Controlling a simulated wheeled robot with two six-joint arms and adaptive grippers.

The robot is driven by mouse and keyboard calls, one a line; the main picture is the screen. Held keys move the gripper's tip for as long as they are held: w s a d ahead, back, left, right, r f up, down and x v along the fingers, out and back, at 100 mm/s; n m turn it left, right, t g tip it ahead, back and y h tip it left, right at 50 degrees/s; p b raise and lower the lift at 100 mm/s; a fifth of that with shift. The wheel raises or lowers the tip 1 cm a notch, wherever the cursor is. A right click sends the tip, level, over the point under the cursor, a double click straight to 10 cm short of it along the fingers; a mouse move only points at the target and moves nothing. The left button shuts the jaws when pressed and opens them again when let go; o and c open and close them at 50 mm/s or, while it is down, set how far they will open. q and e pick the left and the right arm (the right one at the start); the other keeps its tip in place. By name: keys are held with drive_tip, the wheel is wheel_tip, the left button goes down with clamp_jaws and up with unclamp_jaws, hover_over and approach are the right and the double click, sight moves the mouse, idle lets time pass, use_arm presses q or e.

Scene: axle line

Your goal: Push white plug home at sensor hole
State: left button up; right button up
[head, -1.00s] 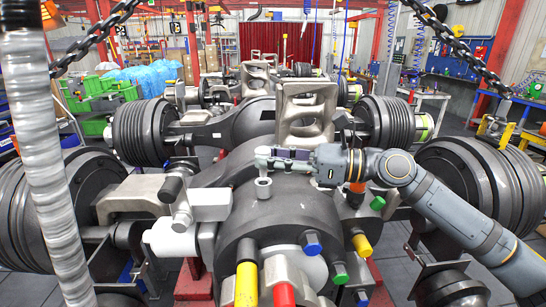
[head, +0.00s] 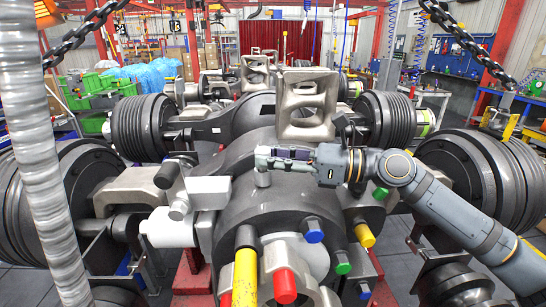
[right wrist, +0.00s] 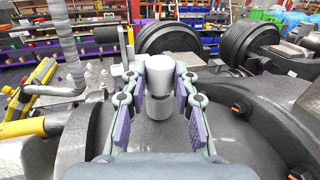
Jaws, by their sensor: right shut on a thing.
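The white plug (right wrist: 160,75) stands upright between the fingertips of my right gripper (right wrist: 160,88) in the right wrist view. A short grey cylinder (right wrist: 160,106) is directly under it, in line with it; a thin dark line parts the two. In the head view my right gripper (head: 262,158) is over the big dark axle housing (head: 285,205), and the grey upright boss (head: 262,180) shows just below its fingertips. The sensor hole itself is hidden, so I cannot tell how deep the plug sits. My left gripper is out of view.
Coloured plugs, such as yellow (head: 364,235), blue (head: 313,236) and red (head: 285,286), stick out at the front of the housing. A pale cast bracket (head: 307,105) stands behind. Large ribbed drums (head: 467,180) flank the housing. A chain (head: 465,42) hangs at upper right.

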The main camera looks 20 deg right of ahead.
drive_tip(key=shift+f+b, duration=0.35)
drive_tip(key=shift+f, duration=0.15)
drive_tip(key=o, duration=1)
drive_tip(key=shift+r, duration=0.15)
wheel_tip(320, 180, up, 10)
drive_tip(key=shift+f, duration=0.1)
